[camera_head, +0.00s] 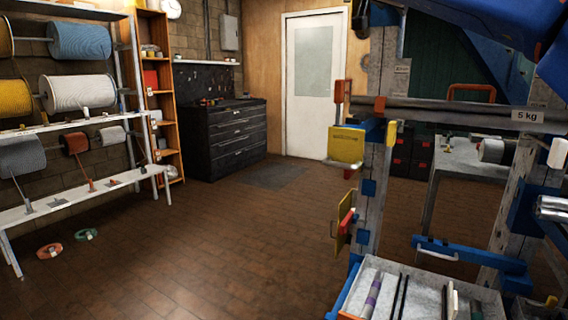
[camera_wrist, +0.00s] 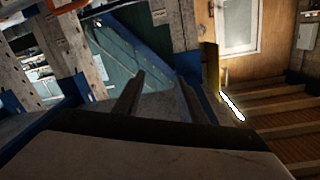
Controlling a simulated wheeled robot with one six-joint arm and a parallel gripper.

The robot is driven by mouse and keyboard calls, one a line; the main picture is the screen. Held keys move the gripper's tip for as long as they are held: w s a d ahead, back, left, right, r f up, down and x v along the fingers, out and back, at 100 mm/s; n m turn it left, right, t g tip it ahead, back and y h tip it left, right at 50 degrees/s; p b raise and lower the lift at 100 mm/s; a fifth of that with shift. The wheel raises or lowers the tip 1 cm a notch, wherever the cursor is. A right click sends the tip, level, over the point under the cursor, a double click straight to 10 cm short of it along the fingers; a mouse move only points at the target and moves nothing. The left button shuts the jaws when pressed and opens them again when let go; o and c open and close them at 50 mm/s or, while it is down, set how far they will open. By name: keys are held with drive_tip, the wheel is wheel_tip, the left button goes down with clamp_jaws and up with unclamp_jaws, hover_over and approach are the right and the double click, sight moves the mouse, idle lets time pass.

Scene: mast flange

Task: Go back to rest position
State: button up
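My gripper (camera_wrist: 160,76) shows in the wrist view with its two dark fingers apart. Nothing is held between them; teal and grey background shows through the gap. The grey and blue mast frame (camera_head: 375,185) stands on the right in the head view, with yellow and blue fittings on it. A horizontal bar tagged "5 kg" (camera_head: 450,113) crosses it. In the wrist view, tilted grey and blue frame parts (camera_wrist: 85,50) lie beyond the fingers to the left. I cannot make out my gripper clearly in the head view.
A tray (camera_head: 478,302) with rods and a tube sits low at the right. A spool rack (camera_head: 75,130) stands at the left, with small coils on the floor. A black drawer cabinet (camera_head: 225,135) and white door (camera_head: 308,85) are behind. The middle floor is clear.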

drive_tip(key=s+a+f+n+y, duration=0.3)
drive_tip(key=s+f+n+y, duration=0.15)
drive_tip(key=f, duration=0.55)
drive_tip(key=s+a+f+n+y, duration=0.2)
drive_tip(key=s+f+n+y, duration=0.25)
drive_tip(key=f, duration=0.55)
drive_tip(key=s+a+f+n+y, duration=0.3)
drive_tip(key=s+f+n+y, duration=0.15)
drive_tip(key=f, duration=0.55)
drive_tip(key=s+d+f+g+h, duration=0.1)
drive_tip(key=s+d+f+g, duration=0.2)
drive_tip(key=s+f, duration=0.4)
drive_tip(key=s+d+f+m+g+h, duration=0.1)
drive_tip(key=s+d+f+g, duration=0.2)
drive_tip(key=s+f, duration=0.5)
drive_tip(key=s+d+f+m+g+h, duration=0.1)
drive_tip(key=s+d+f+g, duration=0.2)
drive_tip(key=s+f, duration=0.5)
wheel_tip(320, 180, down, 11)
drive_tip(key=shift+s+d+f+g+h, duration=0.1)
drive_tip(key=shift+s+d+g+h, duration=0.2)
drive_tip(key=shift+d, duration=0.6)
drive_tip(key=shift+w+m, duration=0.1)
drive_tip(key=shift+m, duration=0.15)
